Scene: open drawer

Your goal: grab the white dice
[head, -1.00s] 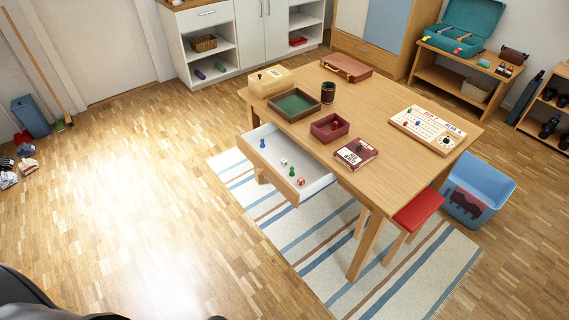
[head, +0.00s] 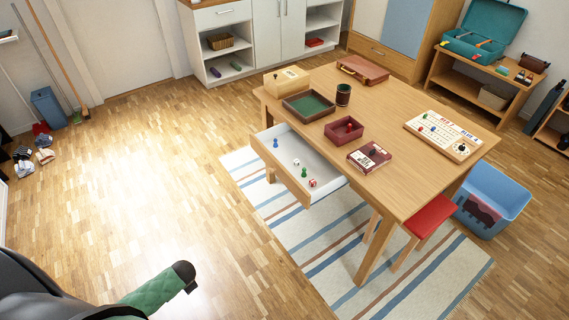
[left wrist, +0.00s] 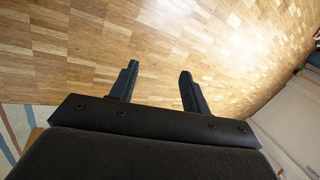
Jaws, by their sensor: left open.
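The open drawer (head: 283,173) of the wooden table holds several small pieces. A small white piece (head: 296,162), likely the white dice, lies near the drawer's middle. A white and red die (head: 313,183) lies near its front right corner, beside a green pawn (head: 304,173). A blue pawn (head: 276,143) stands toward the left end. My left arm, with a green sleeve, is at the lower left of the head view, far from the drawer. My left gripper (left wrist: 158,80) is open and empty over the bare floor in the left wrist view. My right gripper is not in view.
The table (head: 400,185) carries a green-lined tray (head: 308,105), a dark red box (head: 344,130), a dark cup (head: 343,95) and a game board (head: 443,136). A red stool (head: 425,216) and blue bin (head: 491,200) stand to the right. The floor left of the drawer is clear.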

